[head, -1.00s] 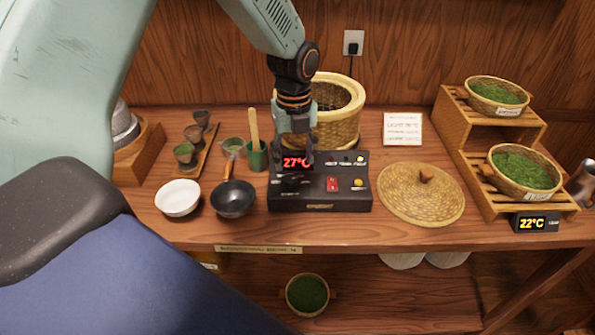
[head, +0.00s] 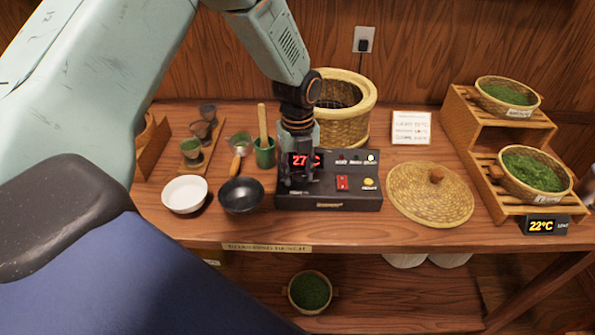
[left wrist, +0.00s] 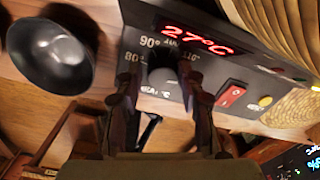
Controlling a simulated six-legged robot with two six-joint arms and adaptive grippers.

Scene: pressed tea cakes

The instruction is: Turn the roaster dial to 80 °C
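The roaster control box (head: 345,201) is black and stands on the bench. Its red display (left wrist: 197,39) reads 27 °C in the left wrist view; in the head view my left gripper covers part of it. The dark round dial (left wrist: 164,80) sits below the display, with 80° and 90° printed at its left; its pointer is not clear. My left gripper (head: 297,182) points down over the left part of the box. In the left wrist view its fingers (left wrist: 162,88) are apart, one on either side of the dial. Contact cannot be told. My right gripper is not in view.
A red switch (head: 342,183) and a yellow button (head: 369,182) are right of the dial. A black pan (head: 241,197) and white bowl (head: 184,194) stand left. A woven basket (head: 345,128) stands behind, and a woven lid (head: 431,196) lies right.

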